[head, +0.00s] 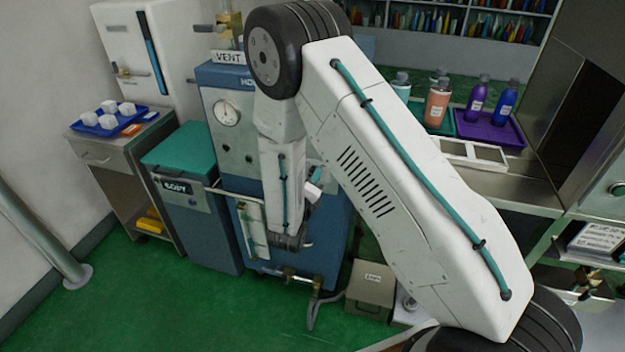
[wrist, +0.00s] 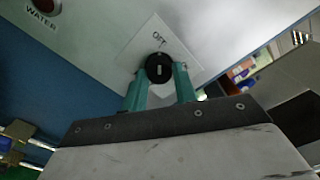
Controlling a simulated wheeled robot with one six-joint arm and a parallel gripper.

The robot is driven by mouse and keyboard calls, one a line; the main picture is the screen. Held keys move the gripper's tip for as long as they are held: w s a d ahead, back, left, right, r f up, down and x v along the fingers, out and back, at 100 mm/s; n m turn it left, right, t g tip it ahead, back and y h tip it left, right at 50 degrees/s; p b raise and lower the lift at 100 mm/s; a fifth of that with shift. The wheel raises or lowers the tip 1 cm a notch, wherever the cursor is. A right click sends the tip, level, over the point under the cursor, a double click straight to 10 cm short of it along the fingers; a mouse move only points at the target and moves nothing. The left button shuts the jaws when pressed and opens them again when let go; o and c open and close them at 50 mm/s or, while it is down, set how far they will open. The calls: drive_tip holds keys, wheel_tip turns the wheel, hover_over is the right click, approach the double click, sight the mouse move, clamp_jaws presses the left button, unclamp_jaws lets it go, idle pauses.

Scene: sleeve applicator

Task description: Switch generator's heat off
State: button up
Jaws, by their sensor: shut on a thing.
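The generator (head: 232,77) is a blue and pale grey cabinet in the head view, with a round gauge (head: 227,113) on its front. My arm hides much of that front. In the wrist view, a round black knob (wrist: 159,68) with a pale mark sits on a white plate (wrist: 165,39). The plate's lettering above the knob looks like "OFF". My gripper (wrist: 160,82) has its teal fingers on either side of the knob and is shut on it. In the head view my arm hides the knob.
In the head view, a teal-lidded bin (head: 180,155) stands left of the generator. A purple tray (head: 490,135) of bottles is on the right counter. Green floor (head: 190,310) is clear in front.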

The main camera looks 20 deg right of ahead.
drive_tip(key=o, duration=1)
drive_tip(key=shift+c, duration=0.2)
drive_tip(key=shift+a, duration=0.1)
drive_tip(key=v, duration=0.7)
drive_tip(key=shift+s+a, duration=0.2)
drive_tip(key=shift+s, duration=0.1)
